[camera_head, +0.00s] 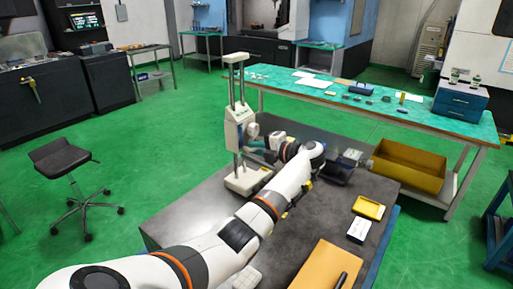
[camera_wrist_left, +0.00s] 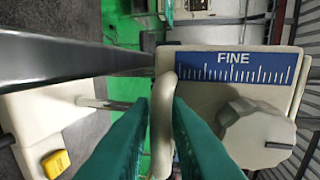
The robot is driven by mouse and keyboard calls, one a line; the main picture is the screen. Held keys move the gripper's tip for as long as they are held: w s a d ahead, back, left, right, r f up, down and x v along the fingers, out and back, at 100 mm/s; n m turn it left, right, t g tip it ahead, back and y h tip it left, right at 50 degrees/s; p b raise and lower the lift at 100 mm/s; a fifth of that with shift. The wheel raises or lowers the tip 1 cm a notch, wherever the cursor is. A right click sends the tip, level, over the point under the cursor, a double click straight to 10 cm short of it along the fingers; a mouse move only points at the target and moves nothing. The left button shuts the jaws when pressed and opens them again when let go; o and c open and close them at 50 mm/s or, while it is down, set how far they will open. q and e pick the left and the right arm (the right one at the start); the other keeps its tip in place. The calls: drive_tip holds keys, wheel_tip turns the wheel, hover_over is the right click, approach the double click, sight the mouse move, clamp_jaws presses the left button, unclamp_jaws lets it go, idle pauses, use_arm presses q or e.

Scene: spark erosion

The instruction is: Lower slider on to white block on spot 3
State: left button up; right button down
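The slider (camera_head: 239,130) is a pale housing on the two upright columns of a stand whose pale base (camera_head: 246,180) rests on the dark table. In the left wrist view, the slider's face (camera_wrist_left: 235,100) carries a blue FINE scale and a round knob. My left gripper (camera_head: 257,144) is at the slider's right side. In the wrist view, its teal fingers (camera_wrist_left: 160,115) lie on both sides of the slider's pale upright handle (camera_wrist_left: 162,135) and appear closed on it. I cannot make out a separate white block or the spot numbers. My right gripper is out of view.
The dark table (camera_head: 195,215) also bears a yellow tray (camera_head: 369,207), a white box (camera_head: 359,230) and an orange folder (camera_head: 318,268). A teal-topped bench (camera_head: 330,95) with small parts and a blue cabinet (camera_head: 461,100) stands behind. A stool (camera_head: 65,158) is at the left.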

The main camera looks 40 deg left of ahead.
use_arm(q)
clamp_jaws()
wheel_tip(320, 180, down, 8)
drive_tip(key=b, duration=0.6)
drive_tip(key=shift+d+r, duration=0.1)
drive_tip(key=shift+r, duration=0.1)
drive_tip(key=shift+s, duration=0.1)
unclamp_jaws()
drive_tip(key=shift+d, duration=0.15)
